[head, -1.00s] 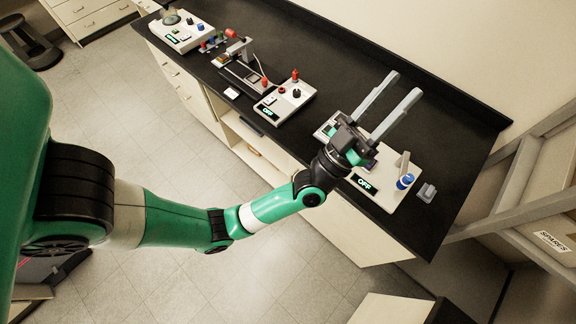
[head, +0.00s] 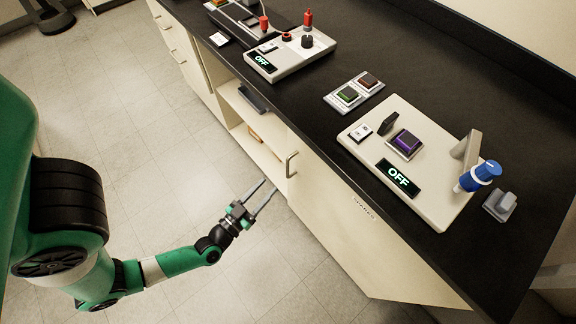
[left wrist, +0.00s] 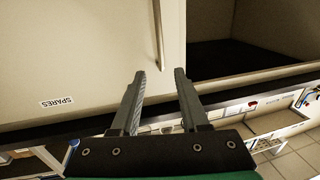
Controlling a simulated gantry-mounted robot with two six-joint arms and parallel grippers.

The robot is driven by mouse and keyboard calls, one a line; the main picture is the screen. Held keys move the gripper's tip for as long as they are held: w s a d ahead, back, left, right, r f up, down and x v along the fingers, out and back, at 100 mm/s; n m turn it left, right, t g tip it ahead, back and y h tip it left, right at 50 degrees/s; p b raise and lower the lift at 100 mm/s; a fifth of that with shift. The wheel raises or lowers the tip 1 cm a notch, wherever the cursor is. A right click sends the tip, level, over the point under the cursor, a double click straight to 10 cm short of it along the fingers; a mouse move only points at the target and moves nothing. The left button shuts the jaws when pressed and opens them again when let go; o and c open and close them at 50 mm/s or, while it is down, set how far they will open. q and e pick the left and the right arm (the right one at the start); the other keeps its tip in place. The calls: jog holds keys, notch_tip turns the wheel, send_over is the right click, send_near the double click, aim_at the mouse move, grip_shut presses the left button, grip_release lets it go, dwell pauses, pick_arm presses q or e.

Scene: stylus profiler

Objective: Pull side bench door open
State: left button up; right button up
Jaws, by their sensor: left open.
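The side bench door (head: 345,225) is a cream panel with a "SPARES" label, on the front of the black-topped bench. It looks flush with the bench front. Its metal bar handle (head: 291,165) sits near the panel's upper left edge. My left gripper (head: 271,186) is open and empty, just in front of the door, with its fingertips pointing at the handle but short of it. In the left wrist view the door (left wrist: 80,60) fills the left, and the handle (left wrist: 158,35) lines up between the two fingers (left wrist: 160,73), beyond their tips. My right gripper is not seen.
An open shelf bay (head: 262,125) with small items lies left of the door. Above, the black bench top (head: 420,70) carries a control box reading OFF (head: 440,190), a blue-knobbed part and another instrument (head: 290,55). The floor (head: 160,110) before the bench is clear.

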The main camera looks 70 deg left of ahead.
aim_at(287, 165)
pick_arm(q)
jog(key=b+x, duration=0.4)
jog(key=x, duration=0.6)
jog(key=shift+w+a, duration=0.1)
jog(key=shift+a, duration=0.15)
jog(key=shift+w+a, duration=0.2)
jog(key=shift+w, duration=0.2)
grip_shut()
dwell(0.5)
